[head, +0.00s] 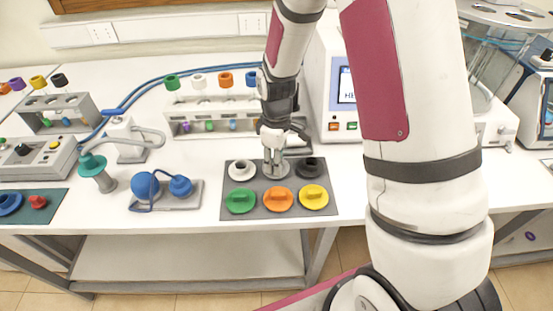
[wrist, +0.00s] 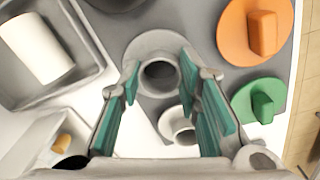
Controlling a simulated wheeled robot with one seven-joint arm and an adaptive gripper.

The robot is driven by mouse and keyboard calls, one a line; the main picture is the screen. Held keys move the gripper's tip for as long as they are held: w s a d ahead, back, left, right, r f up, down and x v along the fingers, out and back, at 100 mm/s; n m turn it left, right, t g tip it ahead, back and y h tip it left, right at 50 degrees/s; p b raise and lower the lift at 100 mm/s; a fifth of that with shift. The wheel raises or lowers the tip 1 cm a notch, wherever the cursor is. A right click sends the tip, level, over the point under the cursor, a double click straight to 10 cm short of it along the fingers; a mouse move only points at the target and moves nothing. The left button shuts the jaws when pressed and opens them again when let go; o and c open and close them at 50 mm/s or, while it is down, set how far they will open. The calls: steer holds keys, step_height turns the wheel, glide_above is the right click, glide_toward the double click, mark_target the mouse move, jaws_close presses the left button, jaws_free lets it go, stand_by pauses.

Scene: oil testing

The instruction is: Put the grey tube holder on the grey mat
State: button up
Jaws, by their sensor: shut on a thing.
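The grey tube holder (head: 277,170) is a round disc with a short hollow cup. It is at the back middle of the grey mat (head: 258,188), between a white and a black holder. My gripper (head: 273,152) reaches down from above and is shut on its cup. In the wrist view the grey tube holder (wrist: 150,45) lies between the teal finger pads of my gripper (wrist: 160,75), and the grey mat (wrist: 203,25) is beneath. The holder looks upright and over the mat; I cannot tell whether its base touches it.
The white holder (head: 242,171), black holder (head: 311,166), green piece (head: 241,201), orange piece (head: 278,200) and yellow piece (head: 314,197) stand close around on the mat. A tube rack (head: 210,112) is behind. A blue-bulbed device (head: 147,186) is at left.

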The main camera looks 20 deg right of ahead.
steer(key=shift+f, duration=0.1)
steer(key=o, duration=1.1)
steer(key=shift+o, duration=0.2)
step_height(320, 180, up, 12)
steer(key=s+r+m+t, duration=0.5)
steer(key=s+r+m, duration=0.5)
steer(key=s+r, duration=0.6)
steer(key=s+b, duration=0.1)
steer(key=s, duration=0.3)
steer(key=shift+s+r, duration=0.15)
steer(key=shift+s, duration=0.05)
